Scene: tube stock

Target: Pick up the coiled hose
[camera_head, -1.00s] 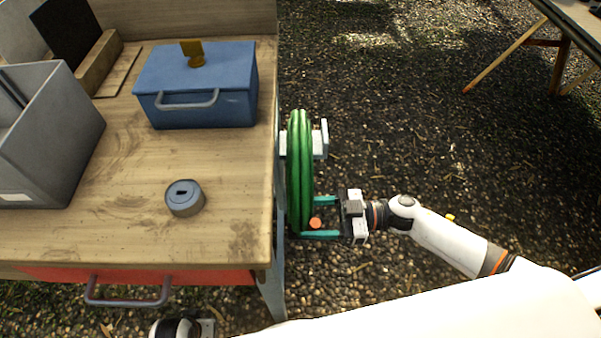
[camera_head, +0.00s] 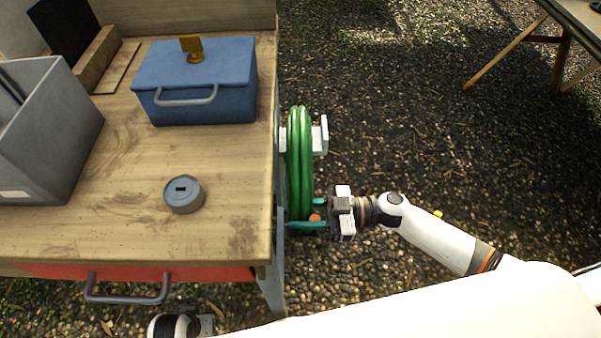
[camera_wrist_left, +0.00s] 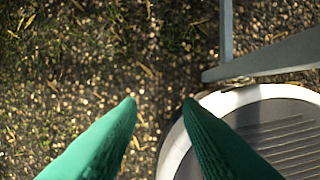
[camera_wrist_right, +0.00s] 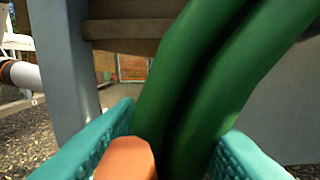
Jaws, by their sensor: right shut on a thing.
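The coiled green hose (camera_head: 300,165) hangs on a pale bracket (camera_head: 321,135) at the right side of the workbench. My right gripper (camera_head: 310,215) reaches it from the right, low on the coil. In the right wrist view, the hose strands (camera_wrist_right: 195,90) pass between the teal fingers, which are shut on them. An orange hose end (camera_wrist_right: 125,160) shows in front of the strands, near the left finger. My left gripper (camera_wrist_left: 160,100) is open and empty, pointing down over the gravel in the left wrist view; its fingers are hidden in the head view.
The workbench (camera_head: 120,225) holds a blue toolbox (camera_head: 205,85), a grey bin (camera_head: 55,140) and a round grey tin (camera_head: 183,195). A red drawer (camera_head: 190,273) and bench leg (camera_head: 272,290) are near my left arm. Open gravel lies to the right, with another table (camera_head: 575,15) beyond.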

